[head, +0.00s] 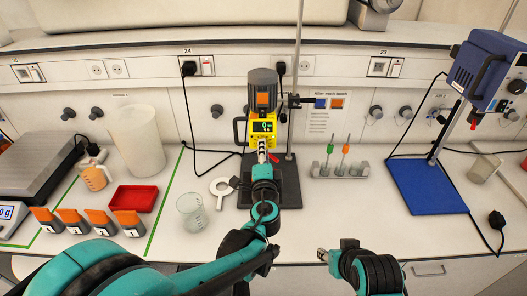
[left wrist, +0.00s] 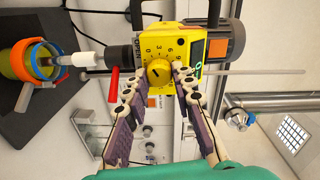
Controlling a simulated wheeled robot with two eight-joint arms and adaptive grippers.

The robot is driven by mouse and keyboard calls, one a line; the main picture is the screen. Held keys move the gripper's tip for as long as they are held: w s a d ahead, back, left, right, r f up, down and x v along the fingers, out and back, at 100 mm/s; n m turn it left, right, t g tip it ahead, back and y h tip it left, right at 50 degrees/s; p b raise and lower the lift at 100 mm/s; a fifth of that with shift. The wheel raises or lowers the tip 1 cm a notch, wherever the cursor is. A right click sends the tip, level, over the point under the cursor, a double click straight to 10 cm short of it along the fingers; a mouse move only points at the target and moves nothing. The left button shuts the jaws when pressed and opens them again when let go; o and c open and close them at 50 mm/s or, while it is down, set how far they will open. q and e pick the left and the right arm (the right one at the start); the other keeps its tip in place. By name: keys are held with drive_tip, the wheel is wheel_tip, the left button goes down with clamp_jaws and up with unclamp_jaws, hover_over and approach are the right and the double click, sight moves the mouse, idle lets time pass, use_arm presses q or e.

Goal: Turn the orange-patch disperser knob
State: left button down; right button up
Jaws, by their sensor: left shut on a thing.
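The disperser (head: 262,79) has a grey motor top with an orange patch and a yellow body with a lit display. It is mounted on a stand at the middle of the bench. In the left wrist view, its yellow knob (left wrist: 158,73) sits on a numbered dial on the yellow body (left wrist: 170,40). My left gripper (head: 263,150) reaches up to the front of the disperser and is shut on the knob, with a finger on each side. The knob is hidden in the head view. My right gripper (head: 328,255) is low at the front, away from the disperser; its jaws are unclear.
A glass beaker (head: 191,211) and a white ring-shaped item (head: 222,190) stand left of the dark stand base (head: 289,188). A tube rack (head: 339,170) stands right. A blue device (head: 487,70) on a blue-based stand is far right. A red tray (head: 133,198) lies left.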

use_arm(q)
drive_tip(key=c, duration=1.3)
unclamp_jaws()
drive_tip(key=shift+o, duration=0.2)
drive_tip(key=s, duration=1.2)
drive_tip(key=shift+r, duration=0.15)
